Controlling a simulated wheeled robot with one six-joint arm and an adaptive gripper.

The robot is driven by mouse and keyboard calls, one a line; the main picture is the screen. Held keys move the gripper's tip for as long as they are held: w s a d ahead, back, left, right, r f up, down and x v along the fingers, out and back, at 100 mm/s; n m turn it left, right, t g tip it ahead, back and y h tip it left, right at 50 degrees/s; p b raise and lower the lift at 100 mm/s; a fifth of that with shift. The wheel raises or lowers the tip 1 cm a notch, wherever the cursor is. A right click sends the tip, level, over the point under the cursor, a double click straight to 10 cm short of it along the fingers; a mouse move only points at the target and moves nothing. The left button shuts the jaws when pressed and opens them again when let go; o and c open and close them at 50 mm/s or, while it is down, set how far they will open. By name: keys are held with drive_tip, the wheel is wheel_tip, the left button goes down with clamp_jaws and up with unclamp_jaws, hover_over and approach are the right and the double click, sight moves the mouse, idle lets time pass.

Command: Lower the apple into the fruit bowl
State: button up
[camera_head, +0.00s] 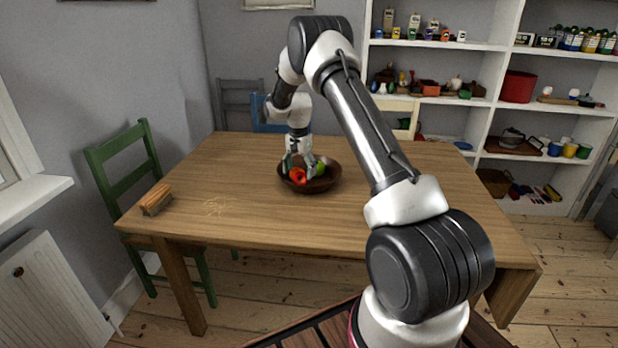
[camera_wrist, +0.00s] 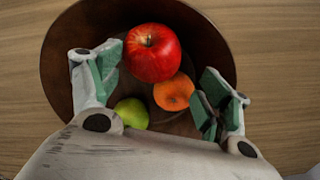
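A red apple (camera_wrist: 152,52) sits in the brown fruit bowl (camera_wrist: 62,60), toward its far side in the wrist view. An orange fruit (camera_wrist: 174,92) and a green fruit (camera_wrist: 132,113) are in the bowl too. My gripper (camera_wrist: 160,76) is over the bowl with its fingers spread wide. The apple lies between and slightly beyond the fingertips, with a gap to the right finger; contact with the left one is unclear. In the head view my gripper (camera_head: 300,163) reaches down into the bowl (camera_head: 312,187) and partly hides the fruit.
The bowl stands on a wooden table (camera_head: 240,215) with clear room around it. A wooden brush-like block (camera_head: 156,199) lies at the table's left edge. A green chair (camera_head: 120,165) is at the left, a blue chair (camera_head: 268,115) behind, and shelves (camera_head: 480,100) at the back right.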

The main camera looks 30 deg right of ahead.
wheel_tip(320, 180, up, 12)
idle(0.6)
drive_tip(key=s+f+n+g, duration=0.1)
drive_tip(key=s+f+n, duration=0.25)
drive_tip(key=s, duration=0.25)
drive_tip(key=s+a+r+n+t, duration=0.1)
drive_tip(key=s+r+n, duration=0.1)
drive_tip(key=s+r, duration=0.5)
drive_tip(key=s+a+r+n+t, duration=0.2)
drive_tip(key=s+r, duration=0.5)
drive_tip(key=s, duration=1.3)
drive_tip(key=s+a+r+n+t, duration=0.2)
drive_tip(key=s+r, duration=0.4)
drive_tip(key=s, duration=0.7)
drive_tip(key=shift+s+r+n, duration=0.15)
drive_tip(key=shift+r+n, duration=0.25)
drive_tip(key=shift+n, duration=0.25)
